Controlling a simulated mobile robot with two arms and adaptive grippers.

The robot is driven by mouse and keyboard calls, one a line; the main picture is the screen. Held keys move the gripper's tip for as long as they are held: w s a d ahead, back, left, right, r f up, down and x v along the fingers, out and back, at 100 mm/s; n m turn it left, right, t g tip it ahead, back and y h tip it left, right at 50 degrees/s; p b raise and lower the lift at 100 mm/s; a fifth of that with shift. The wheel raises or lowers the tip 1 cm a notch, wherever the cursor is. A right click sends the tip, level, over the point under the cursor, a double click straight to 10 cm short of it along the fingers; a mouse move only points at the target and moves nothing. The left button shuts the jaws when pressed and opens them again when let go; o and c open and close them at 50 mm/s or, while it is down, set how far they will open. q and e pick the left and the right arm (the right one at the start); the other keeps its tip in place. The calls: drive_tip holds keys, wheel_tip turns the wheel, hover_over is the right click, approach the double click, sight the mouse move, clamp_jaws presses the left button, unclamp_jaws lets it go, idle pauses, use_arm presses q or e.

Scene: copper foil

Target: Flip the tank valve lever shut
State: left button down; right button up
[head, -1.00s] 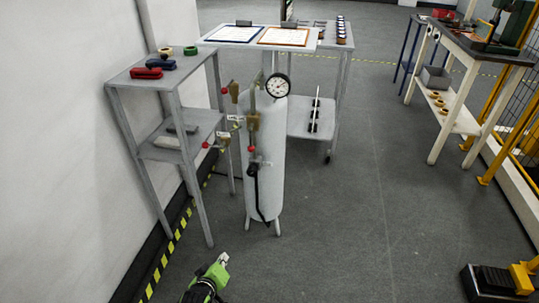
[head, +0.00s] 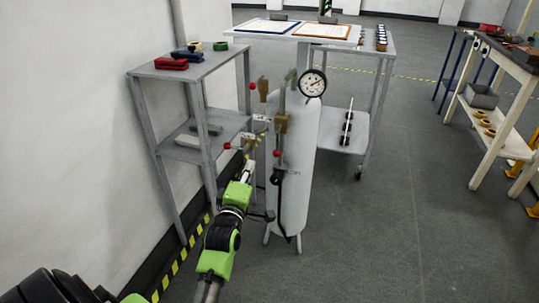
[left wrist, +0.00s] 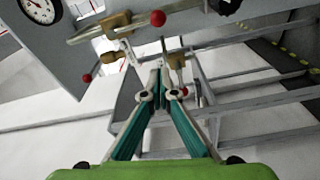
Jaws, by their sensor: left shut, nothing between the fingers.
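The pale grey tank (head: 295,185) stands upright on short legs, with a round dial gauge (head: 312,83) at its top. Brass valves with red-knobbed levers sit at its left: an upper red knob (head: 252,86), a lower left red knob (head: 228,146) and a front red knob (head: 277,153). Small white tags hang by them; I cannot read them. My left gripper (head: 248,165) is shut and empty, just left of the tank and below the valves. In the left wrist view its fingertips (left wrist: 160,72) point toward the brass valve parts; contact cannot be told. My right gripper is not in view.
A grey shelf stand (head: 140,73) with red and blue items stands close at the left. Behind the tank is a grey table (head: 340,42) with two framed sheets. A workbench (head: 510,62) stands at the right. The floor right of the tank is clear.

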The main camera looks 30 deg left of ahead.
sight(277, 144)
use_arm(q)
drive_tip(key=b+x, duration=0.2)
drive_tip(key=x, duration=0.8)
drive_tip(key=d, duration=0.2)
drive_tip(key=d+f, duration=0.1)
drive_tip(key=d, duration=0.1)
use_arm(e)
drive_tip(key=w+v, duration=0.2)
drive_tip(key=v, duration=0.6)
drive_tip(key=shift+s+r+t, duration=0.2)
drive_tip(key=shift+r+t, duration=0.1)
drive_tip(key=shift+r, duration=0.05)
use_arm(q)
drive_tip(key=shift+r, duration=0.1)
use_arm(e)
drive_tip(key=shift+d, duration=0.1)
